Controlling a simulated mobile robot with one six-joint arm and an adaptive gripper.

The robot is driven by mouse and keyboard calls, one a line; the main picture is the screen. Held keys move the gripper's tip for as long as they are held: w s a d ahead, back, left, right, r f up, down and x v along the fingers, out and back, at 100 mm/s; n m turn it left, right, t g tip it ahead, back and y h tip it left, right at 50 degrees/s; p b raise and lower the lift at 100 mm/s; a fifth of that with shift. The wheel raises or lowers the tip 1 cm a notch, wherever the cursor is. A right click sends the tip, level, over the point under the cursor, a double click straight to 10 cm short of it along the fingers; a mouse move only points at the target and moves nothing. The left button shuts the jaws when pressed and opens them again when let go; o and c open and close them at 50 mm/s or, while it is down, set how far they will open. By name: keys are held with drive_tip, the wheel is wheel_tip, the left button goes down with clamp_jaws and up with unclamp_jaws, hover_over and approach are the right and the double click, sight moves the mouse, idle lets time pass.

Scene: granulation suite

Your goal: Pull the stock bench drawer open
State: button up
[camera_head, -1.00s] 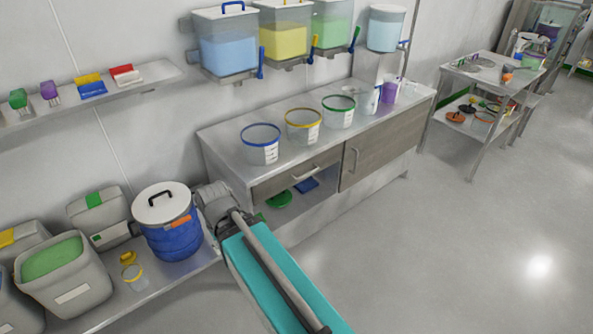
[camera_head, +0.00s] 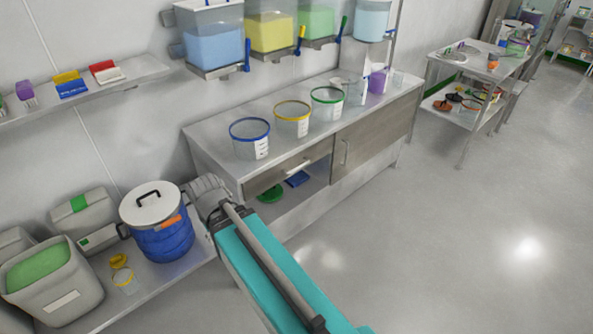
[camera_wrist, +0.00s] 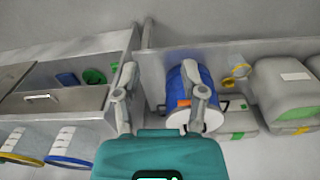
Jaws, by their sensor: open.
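The stock bench (camera_head: 215,150) stands against the wall in the head view. Its drawer front (camera_head: 268,178) is wood-toned with a metal bar handle (camera_head: 294,167), and looks flush with the bench. In the wrist view the drawer front (camera_wrist: 75,98) and handle (camera_wrist: 42,97) are at the left, outside the fingers. My gripper (camera_wrist: 160,72) is open and empty, with its two fingers spread apart. In the head view my arm reaches toward the bench's left end, and its far end is partly hidden there, beside the blue drum. The gripper is apart from the handle.
A blue drum (camera_head: 168,240) with a white lid stands on a low shelf left of the bench; it also shows near the right finger in the wrist view (camera_wrist: 178,82). Rimmed tubs, including a blue-rimmed one (camera_head: 249,143), stand on the bench top.

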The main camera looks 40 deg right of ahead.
drive_tip(key=w+d+f+t+h+b, duration=0.2)
drive_tip(key=w+d+f+b, duration=0.25)
drive_tip(key=d, duration=0.25)
drive_tip(key=w+d+f+t+h+b, duration=0.1)
drive_tip(key=w+d+f+t+b, duration=0.1)
drive_tip(key=w+d+f+b, duration=0.3)
drive_tip(key=n+t+h+b, duration=0.4)
drive_tip(key=n+t+b, duration=0.9)
drive_tip(key=b, duration=2.2)
approach(298, 168)
drive_tip(key=s+f+m+t, duration=0.1)
drive_tip(key=s, duration=0.2)
drive_tip(key=shift+f+n+t+y+b, duration=0.3)
drive_tip(key=shift+f+n+b, duration=0.4)
drive_tip(key=shift+b, duration=0.1)
drive_tip(key=shift+r, duration=0.1)
drive_tip(key=p+x, duration=0.2)
drive_tip(key=x, duration=1.1)
drive_tip(key=shift+w+d+p, duration=0.1)
drive_tip(key=shift+w+p, duration=0.2)
drive_tip(key=shift+w, duration=0.05)
